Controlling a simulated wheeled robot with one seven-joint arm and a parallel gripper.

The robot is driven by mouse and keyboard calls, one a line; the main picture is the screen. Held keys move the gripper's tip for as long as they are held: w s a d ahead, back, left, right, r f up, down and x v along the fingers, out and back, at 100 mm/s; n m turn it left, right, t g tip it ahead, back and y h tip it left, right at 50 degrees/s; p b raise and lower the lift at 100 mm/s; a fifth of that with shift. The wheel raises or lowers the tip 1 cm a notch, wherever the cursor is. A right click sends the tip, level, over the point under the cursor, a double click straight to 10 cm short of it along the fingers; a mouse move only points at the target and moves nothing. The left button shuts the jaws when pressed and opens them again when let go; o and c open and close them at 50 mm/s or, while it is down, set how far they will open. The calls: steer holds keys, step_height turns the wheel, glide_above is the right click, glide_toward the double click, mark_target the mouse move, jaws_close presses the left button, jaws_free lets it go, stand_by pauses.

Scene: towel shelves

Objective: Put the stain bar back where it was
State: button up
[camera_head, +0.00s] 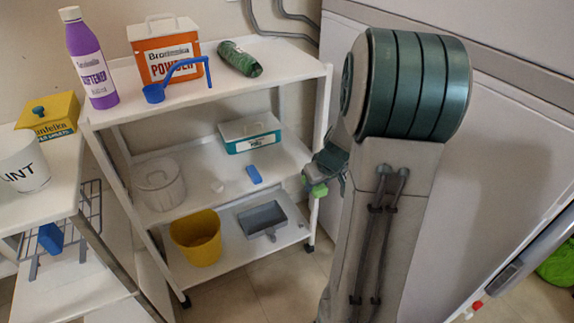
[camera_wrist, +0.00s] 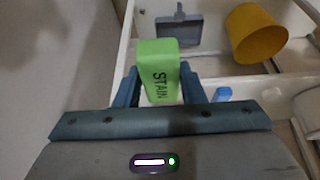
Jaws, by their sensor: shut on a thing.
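The stain bar (camera_wrist: 158,68) is a green block with "STAIN" printed on it in dark letters. In the wrist view it sits between the two fingers of my gripper (camera_wrist: 160,90), which is shut on it. In the head view my gripper (camera_head: 320,178) is beside the right end of the shelf unit's middle shelf (camera_head: 215,187), and a bit of the green bar (camera_head: 318,190) shows below it. My arm hides part of the gripper. I cannot tell whether the bar touches the shelf.
The middle shelf holds a white lidded tub (camera_head: 159,184), a small white piece (camera_head: 217,186), a blue block (camera_head: 254,174) and a white-and-teal box (camera_head: 249,132). Below are a yellow bucket (camera_head: 197,238) and a grey dustpan (camera_head: 262,219). The middle shelf's front right is clear.

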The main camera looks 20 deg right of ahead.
glide_above(287, 164)
steer(key=s, duration=0.2)
steer(key=shift+w+f+b, duration=0.1)
steer(key=shift+w+b, duration=0.15)
steer(key=shift+b, duration=0.1)
steer(key=shift+f+b, duration=0.7)
steer(key=shift+f, duration=0.95)
steer(key=shift+f, duration=0.25)
steer(key=o, duration=1.1)
steer(key=shift+r, duration=0.15)
